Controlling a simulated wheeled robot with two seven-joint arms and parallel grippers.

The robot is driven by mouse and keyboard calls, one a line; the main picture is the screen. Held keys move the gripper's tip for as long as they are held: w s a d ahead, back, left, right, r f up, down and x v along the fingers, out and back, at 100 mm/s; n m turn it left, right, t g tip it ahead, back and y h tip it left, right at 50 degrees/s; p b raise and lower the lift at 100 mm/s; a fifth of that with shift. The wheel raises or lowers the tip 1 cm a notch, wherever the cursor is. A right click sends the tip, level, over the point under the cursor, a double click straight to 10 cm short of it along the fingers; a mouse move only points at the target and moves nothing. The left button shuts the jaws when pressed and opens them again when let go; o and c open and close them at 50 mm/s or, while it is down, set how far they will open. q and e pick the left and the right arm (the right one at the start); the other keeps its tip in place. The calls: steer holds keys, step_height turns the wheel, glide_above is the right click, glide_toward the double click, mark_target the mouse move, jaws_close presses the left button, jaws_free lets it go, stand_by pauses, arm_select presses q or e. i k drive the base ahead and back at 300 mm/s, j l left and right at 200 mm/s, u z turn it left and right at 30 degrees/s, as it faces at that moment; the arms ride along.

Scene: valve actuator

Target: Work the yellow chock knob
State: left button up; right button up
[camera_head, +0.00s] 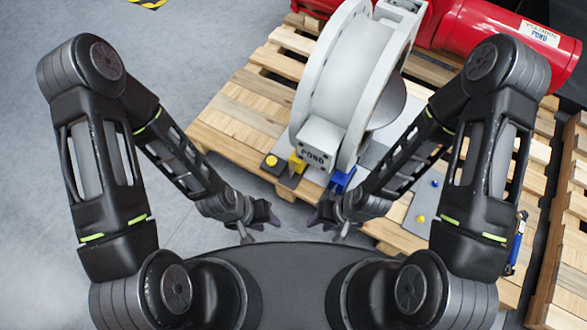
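A round yellow knob (271,160) sits on a dark plate near the pallet's front edge. A blue chock (341,179) stands further right.
The wooden pallet (235,115) carries the actuator and red cylinder (490,35). A grey plate (408,212) at the right holds a small yellow knob (421,219) and a blue one (434,184). A blue-handled tool (517,243) is at far right. Grey floor is clear at left.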

mark_target(271, 160)
steer(key=i+j+z, duration=0.3)
steer(key=j+z, duration=0.3)
steer(key=i+j+z, duration=0.3)
steer(key=j, duration=0.25)
steer(key=k, duration=0.1)
